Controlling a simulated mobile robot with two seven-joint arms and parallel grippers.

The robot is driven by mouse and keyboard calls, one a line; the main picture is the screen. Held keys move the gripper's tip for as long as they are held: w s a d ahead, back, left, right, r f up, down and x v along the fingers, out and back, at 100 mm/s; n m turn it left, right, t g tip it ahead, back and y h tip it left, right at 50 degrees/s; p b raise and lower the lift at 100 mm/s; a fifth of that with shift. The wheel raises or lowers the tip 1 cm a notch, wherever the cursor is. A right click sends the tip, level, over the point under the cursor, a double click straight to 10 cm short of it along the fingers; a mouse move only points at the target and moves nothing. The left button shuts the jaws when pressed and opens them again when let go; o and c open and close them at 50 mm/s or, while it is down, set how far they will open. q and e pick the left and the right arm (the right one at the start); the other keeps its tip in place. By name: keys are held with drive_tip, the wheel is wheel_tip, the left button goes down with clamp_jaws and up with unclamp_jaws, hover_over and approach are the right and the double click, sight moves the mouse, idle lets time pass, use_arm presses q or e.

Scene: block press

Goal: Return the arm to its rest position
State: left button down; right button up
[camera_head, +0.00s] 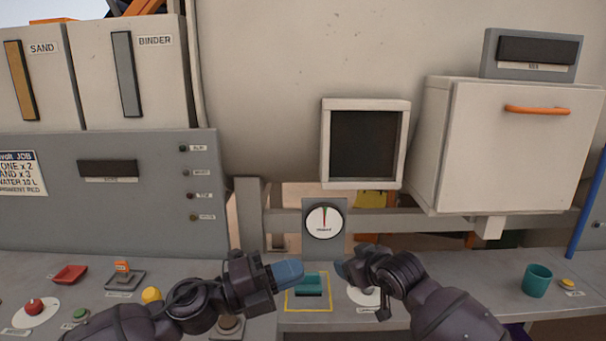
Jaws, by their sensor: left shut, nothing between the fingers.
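My left arm comes in from the lower left, and its gripper (288,272) points right, over the grey counter. Its blue-grey fingertips are together with nothing between them. They are just left of a teal block-like piece (309,284) inside a yellow-outlined square; I cannot tell if they touch it. My right gripper (345,270) comes in from the lower right and points left, on the other side of the teal piece. Its fingers are dark and partly hidden, so I cannot see whether they are apart.
A dial gauge (325,221) stands behind the grippers. A red button (34,307), a red tray (70,274) and an orange switch (123,268) are at left. A teal cup (537,281) and yellow button (567,283) are at right. The counter between right arm and cup is clear.

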use_arm(q)
drive_tip(key=a+f+n+t+y, duration=1)
drive_tip(key=a+f+n+y, duration=0.5)
drive_tip(key=n, duration=1)
drive_tip(key=s+a+f+n+g+y, duration=0.2)
drive_tip(key=s+a+f, duration=0.3)
drive_tip(key=s+f, duration=0.5)
drive_tip(key=s+a+f+n+g+y, duration=0.2)
drive_tip(key=s+a+f+n, duration=0.3)
drive_tip(key=s+f, duration=0.5)
drive_tip(key=shift+s+a+n+g, duration=0.3)
drive_tip(key=shift+s+g, duration=0.2)
drive_tip(key=shift+s, duration=0.45)
use_arm(e)
drive_tip(key=s+d+f+m+h, duration=0.1)
drive_tip(key=s+d+f+m, duration=0.1)
drive_tip(key=s+d+f, duration=0.3)
drive_tip(key=s+d+f+m+h, duration=0.2)
drive_tip(key=s+d+f, duration=0.3)
drive_tip(key=s+f, duration=0.6)
drive_tip(key=s+d+f+m+h, duration=0.1)
drive_tip(key=s+d+f, duration=0.5)
drive_tip(key=s, duration=1.5)
wheel_tip(320, 180, down, 3)
drive_tip(key=shift+s+f+m+h, duration=0.1)
drive_tip(key=shift+s+m+h, duration=0.25)
drive_tip(key=shift+h, duration=0.35)
